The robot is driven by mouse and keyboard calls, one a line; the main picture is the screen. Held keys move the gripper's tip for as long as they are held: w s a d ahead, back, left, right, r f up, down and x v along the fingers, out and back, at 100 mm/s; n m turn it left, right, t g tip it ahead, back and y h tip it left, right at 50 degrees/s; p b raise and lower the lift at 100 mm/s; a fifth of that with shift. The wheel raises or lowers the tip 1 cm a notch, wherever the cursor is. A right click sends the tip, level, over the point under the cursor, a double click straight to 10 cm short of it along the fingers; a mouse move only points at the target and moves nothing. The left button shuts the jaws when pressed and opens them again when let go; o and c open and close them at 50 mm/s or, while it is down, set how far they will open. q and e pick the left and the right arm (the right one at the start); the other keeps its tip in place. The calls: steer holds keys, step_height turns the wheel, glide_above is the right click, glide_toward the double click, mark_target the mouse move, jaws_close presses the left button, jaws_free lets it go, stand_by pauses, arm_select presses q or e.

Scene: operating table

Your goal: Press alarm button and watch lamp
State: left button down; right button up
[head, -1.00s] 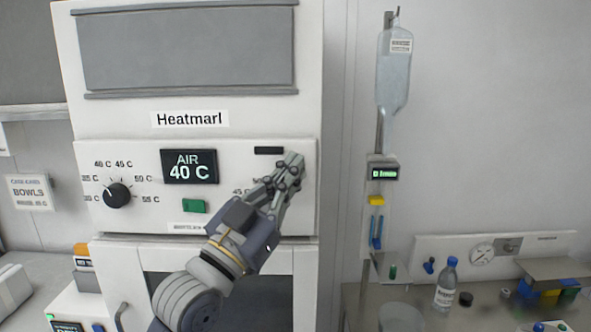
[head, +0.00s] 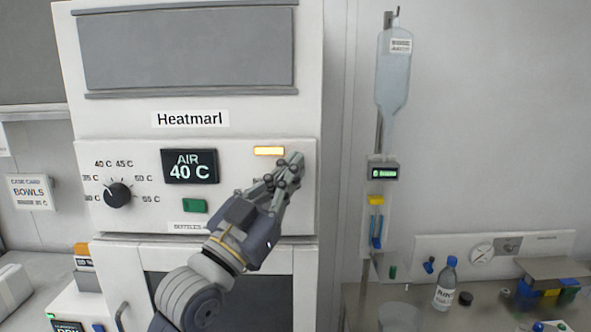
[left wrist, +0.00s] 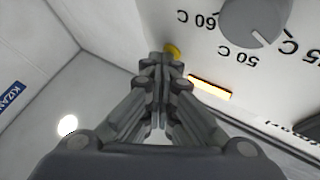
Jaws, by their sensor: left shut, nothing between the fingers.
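The lamp (head: 269,151) is a small bar at the upper right of the white cabinet's control panel, and it glows orange. It also shows lit in the left wrist view (left wrist: 210,88). My left gripper (head: 292,161) is shut and empty, its fingertips at the panel just right of the lamp. In the left wrist view a round yellow button (left wrist: 173,50), seemingly the alarm button, is partly hidden behind the shut fingertips (left wrist: 158,60). I cannot tell whether they touch it. In the head view my gripper hides it. My right gripper is not in view.
The panel also has a black knob (head: 117,195), an "AIR 40 C" display (head: 189,167) and a green button (head: 194,206). A grey knob (left wrist: 253,22) lies near the lamp. An IV bag (head: 394,70) hangs at right above a counter with a bottle (head: 446,284).

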arm_select(q)
steer(key=shift+s, duration=0.1)
steer(key=shift+s+p, duration=0.3)
steer(key=shift+s, duration=0.4)
steer(key=s+p, duration=0.1)
steer(key=s, duration=0.4)
stand_by(0.4)
stand_by(0.4)
